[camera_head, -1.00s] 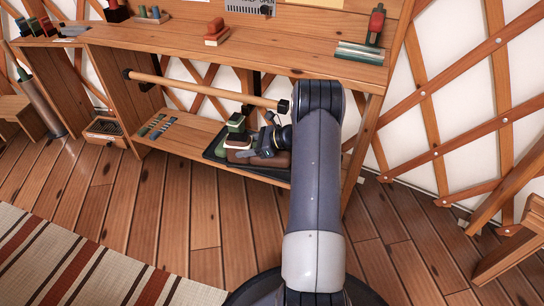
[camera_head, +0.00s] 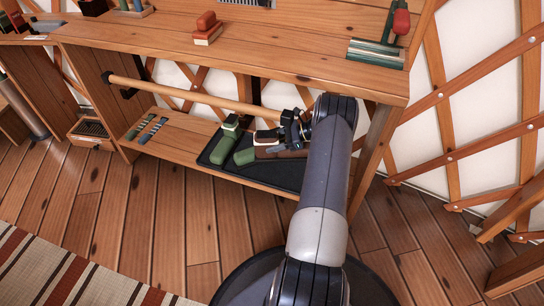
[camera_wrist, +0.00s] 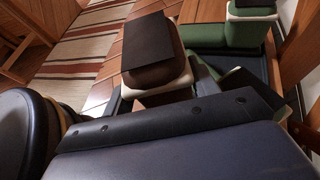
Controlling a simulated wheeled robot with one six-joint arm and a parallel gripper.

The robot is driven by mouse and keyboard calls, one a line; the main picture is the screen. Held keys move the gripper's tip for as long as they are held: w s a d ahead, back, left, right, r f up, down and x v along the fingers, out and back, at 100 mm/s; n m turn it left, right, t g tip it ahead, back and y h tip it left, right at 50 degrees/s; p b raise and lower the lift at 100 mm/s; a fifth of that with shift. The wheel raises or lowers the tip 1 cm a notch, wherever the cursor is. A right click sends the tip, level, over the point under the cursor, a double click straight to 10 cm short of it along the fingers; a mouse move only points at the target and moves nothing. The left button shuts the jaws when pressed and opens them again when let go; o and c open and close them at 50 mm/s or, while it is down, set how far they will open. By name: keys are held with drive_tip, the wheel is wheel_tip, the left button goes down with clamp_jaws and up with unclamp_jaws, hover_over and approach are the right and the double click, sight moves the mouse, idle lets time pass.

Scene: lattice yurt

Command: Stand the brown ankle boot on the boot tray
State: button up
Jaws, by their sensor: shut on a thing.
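The brown ankle boot (camera_head: 268,151) is held by my gripper (camera_head: 290,134) over the black boot tray (camera_head: 218,151) on the low shelf. My gripper is shut on the boot, and my wrist partly hides it in the head view. In the wrist view the boot (camera_wrist: 158,74) shows a brown body, a pale band and a dark flat face. I cannot tell whether it touches the tray. Green footwear (camera_head: 224,139) stands at the tray's left side, and a green piece (camera_head: 244,157) lies beside the brown boot.
A wooden rail (camera_head: 190,95) runs above the shelf, close to my arm. Striped blue and green items (camera_head: 151,131) lie on the shelf to the left. The tray's front right is bare.

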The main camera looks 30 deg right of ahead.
sight(274, 157)
wheel_tip(274, 157, down, 9)
drive_tip(key=b, duration=0.3)
drive_tip(key=shift+r+b, duration=0.15)
drive_tip(key=shift+b, duration=0.15)
drive_tip(key=o, duration=1.4)
drive_tip(key=shift+o, duration=0.2)
drive_tip(key=shift+r, duration=0.1)
drive_tip(key=p+v, duration=0.2)
drive_tip(key=v, duration=0.5)
drive_tip(key=shift+s+d, duration=0.15)
drive_tip(key=b+x, duration=0.2)
drive_tip(key=x, duration=0.5)
drive_tip(key=r+p, duration=0.3)
drive_tip(key=r, duration=0.4)
drive_tip(key=shift+a+r+p, duration=0.1)
drive_tip(key=shift+a+p, duration=0.1)
drive_tip(key=shift+p, duration=0.15)
drive_tip(key=shift+r, duration=0.7)
